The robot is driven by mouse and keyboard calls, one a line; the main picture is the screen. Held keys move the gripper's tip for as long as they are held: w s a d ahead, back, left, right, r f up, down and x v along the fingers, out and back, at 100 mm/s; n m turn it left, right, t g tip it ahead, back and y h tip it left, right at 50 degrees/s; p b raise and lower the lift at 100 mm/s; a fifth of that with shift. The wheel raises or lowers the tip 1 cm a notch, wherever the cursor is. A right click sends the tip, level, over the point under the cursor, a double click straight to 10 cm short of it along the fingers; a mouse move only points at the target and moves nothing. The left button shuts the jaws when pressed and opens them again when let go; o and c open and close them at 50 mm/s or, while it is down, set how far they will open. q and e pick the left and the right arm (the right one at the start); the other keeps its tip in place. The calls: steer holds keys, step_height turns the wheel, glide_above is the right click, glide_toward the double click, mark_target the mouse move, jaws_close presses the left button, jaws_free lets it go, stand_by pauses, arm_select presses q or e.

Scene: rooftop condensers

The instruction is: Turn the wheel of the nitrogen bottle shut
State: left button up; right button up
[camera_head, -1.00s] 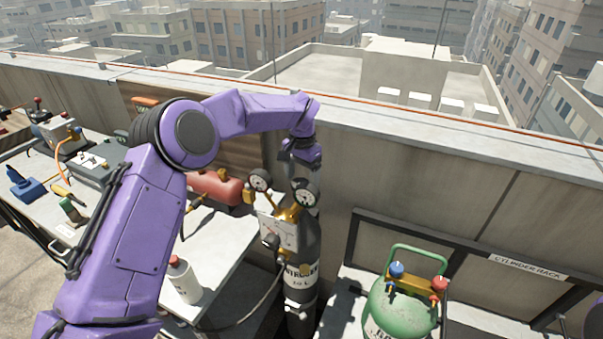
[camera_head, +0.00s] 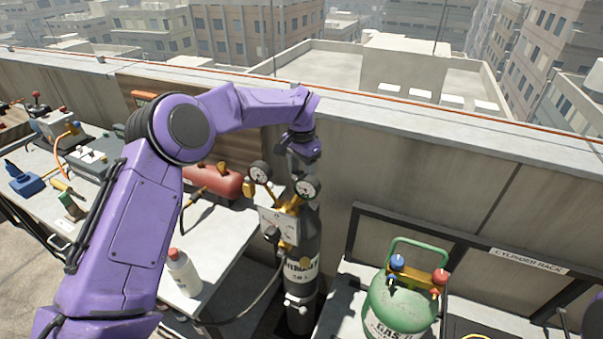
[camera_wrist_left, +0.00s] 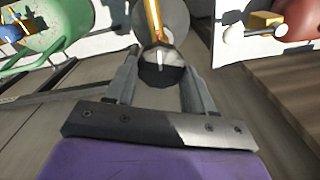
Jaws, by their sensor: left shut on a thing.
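The nitrogen bottle (camera_head: 301,270) is a dark grey upright cylinder with a white label, standing between the bench and the cylinder rack. In the left wrist view my left gripper (camera_wrist_left: 161,72) is shut on the dark round wheel (camera_wrist_left: 160,76), one finger on each side. My right gripper is not in view.
A green gas tank (camera_head: 388,308) with a handle and blue and red knobs stands to the right, by the cylinder rack. A white bottle (camera_head: 183,274), a red cylinder (camera_head: 218,182) and several tools are on the bench to the left. A concrete parapet (camera_head: 440,185) runs behind.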

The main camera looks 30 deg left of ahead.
arm_select(q)
steer(key=m+b, duration=0.2)
steer(key=m, duration=0.1)
steer(key=shift+f+b, duration=0.15)
steer(key=shift+b, duration=0.25)
steer(key=m+b, duration=0.1)
steer(key=m, duration=0.3)
steer(key=shift+d, duration=0.1)
steer(key=m, duration=0.2)
steer(key=m+b, duration=0.1)
steer(key=shift+s+r+m, duration=0.1)
steer(key=shift+r+m, duration=0.1)
steer(key=shift+m, duration=0.2)
steer(key=m, duration=0.4)
steer(key=shift+s, duration=0.1)
steer(key=m+p, duration=0.1)
steer(key=m, duration=0.4)
steer(key=shift+r, duration=0.1)
steer(key=m+p, duration=0.1)
steer(key=m, duration=0.3)
steer(key=shift+s+m+p, duration=0.15)
steer(key=shift+m+p, duration=0.15)
steer(key=shift+p, duration=0.1)
steer(key=m+p, duration=0.2)
steer(key=m, duration=0.3)
steer(key=m+p, duration=0.2)
steer(key=m, duration=0.3)
steer(key=shift+a, duration=0.2)
steer(key=shift+m, duration=0.3)
